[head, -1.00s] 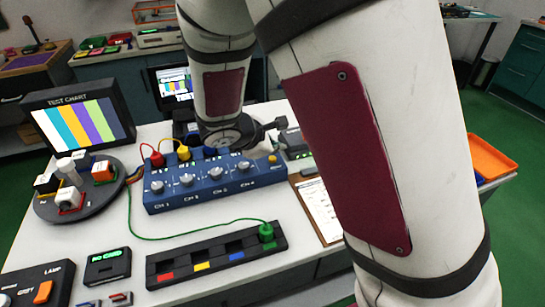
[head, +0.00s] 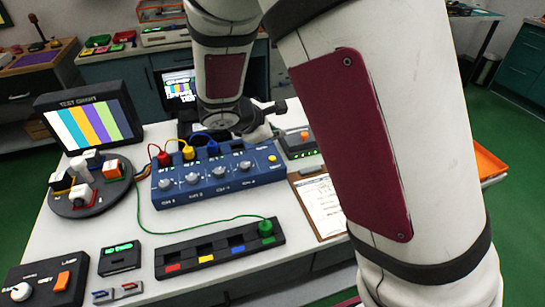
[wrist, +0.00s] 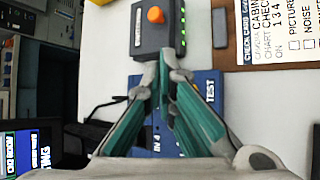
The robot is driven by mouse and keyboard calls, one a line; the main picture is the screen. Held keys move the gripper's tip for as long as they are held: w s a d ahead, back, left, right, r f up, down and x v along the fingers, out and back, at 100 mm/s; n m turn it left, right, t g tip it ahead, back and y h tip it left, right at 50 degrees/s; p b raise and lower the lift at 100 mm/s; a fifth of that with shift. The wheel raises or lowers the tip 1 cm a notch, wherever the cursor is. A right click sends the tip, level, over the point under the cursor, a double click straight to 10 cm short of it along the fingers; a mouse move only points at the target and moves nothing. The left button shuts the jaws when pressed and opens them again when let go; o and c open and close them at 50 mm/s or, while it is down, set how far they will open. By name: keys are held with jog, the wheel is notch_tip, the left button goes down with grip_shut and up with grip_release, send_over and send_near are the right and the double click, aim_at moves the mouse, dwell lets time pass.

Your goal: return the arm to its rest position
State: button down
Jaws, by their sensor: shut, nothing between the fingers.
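My gripper (head: 262,135) is above and behind the blue panel's back right part in the head view, with my arm coming down from the top. In the wrist view my gripper (wrist: 168,62) has its two teal fingers closed together at the tips, with nothing between them. Below them is part of the blue panel (wrist: 207,100), and past the tips is a dark box with an orange knob (wrist: 156,15). My near arm link hides much of the right side of the head view.
The blue panel (head: 215,185) holds red, yellow and blue plugs. A green plug (head: 266,228) sits in the dark strip (head: 190,262) in front, with its cable across the table. A display (head: 90,122), a round carousel (head: 95,203) and a clipboard (head: 322,205) stand around the panel.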

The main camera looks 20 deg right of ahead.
dwell(0.4)
jog(key=s+d+r+m+g+y+p, duration=0.1)
jog(key=s+d+r+m+y, duration=0.1)
jog(key=s+r+m, duration=0.7)
jog(key=s+d+r+m+g+y+p, duration=0.1)
jog(key=s+d+r+m+y, duration=0.15)
jog(key=s+r, duration=0.7)
jog(key=s+a+f+m+y, duration=0.1)
jog(key=s+a+m+y, duration=0.2)
jog(key=s, duration=0.9)
jog(key=shift+s+a+m+t, duration=0.4)
jog(key=shift+a+m, duration=0.35)
jog(key=shift+m, duration=0.1)
dwell(2.9)
